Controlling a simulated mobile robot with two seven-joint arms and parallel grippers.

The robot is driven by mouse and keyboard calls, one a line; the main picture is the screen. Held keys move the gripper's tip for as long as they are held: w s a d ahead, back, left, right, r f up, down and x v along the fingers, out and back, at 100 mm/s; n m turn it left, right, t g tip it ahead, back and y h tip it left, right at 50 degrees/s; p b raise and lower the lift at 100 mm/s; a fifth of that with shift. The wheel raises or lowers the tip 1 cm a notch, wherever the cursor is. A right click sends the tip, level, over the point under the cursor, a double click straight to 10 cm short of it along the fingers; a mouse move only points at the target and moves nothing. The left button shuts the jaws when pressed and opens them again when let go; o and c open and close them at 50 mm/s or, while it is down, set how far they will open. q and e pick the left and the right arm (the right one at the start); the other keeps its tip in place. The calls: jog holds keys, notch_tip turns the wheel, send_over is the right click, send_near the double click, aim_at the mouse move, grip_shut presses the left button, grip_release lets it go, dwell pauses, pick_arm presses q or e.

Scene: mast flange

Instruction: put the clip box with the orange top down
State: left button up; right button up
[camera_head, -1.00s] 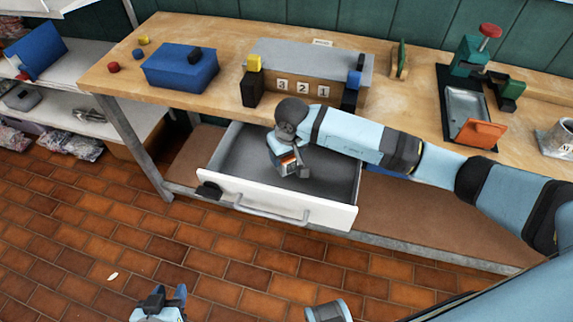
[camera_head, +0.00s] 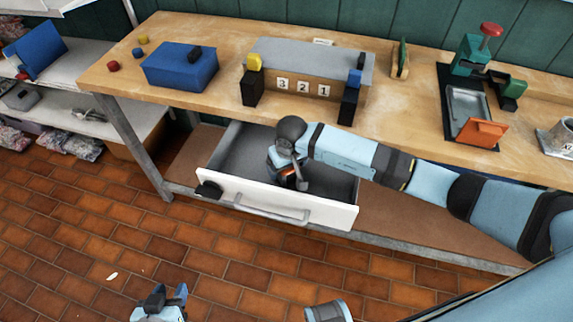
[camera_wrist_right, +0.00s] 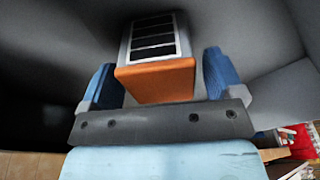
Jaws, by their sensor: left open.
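The clip box with the orange top (camera_wrist_right: 155,82) is between the blue fingers of my right gripper (camera_wrist_right: 162,78), its orange end toward the palm and its pale side with dark panels beyond. In the head view my right gripper (camera_head: 297,178) is down inside the open drawer (camera_head: 236,150), with a bit of the box's orange (camera_head: 290,172) showing. Whether the box touches the drawer floor is hidden. My left gripper (camera_head: 168,302) is open and empty, low in front of the floor tiles.
The drawer's white front (camera_head: 320,209) and side walls surround the gripper. The drawer's left part looks clear.

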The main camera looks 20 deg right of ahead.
aim_at(290, 169)
jog(key=shift+r, duration=0.1)
jog(key=shift+r+p, duration=0.2)
jog(key=shift+p, duration=0.1)
notch_tip(290, 169, up, 12)
jog(key=s, duration=0.2)
jog(key=shift+d+f, duration=0.15)
jog(key=shift+w, duration=0.1)
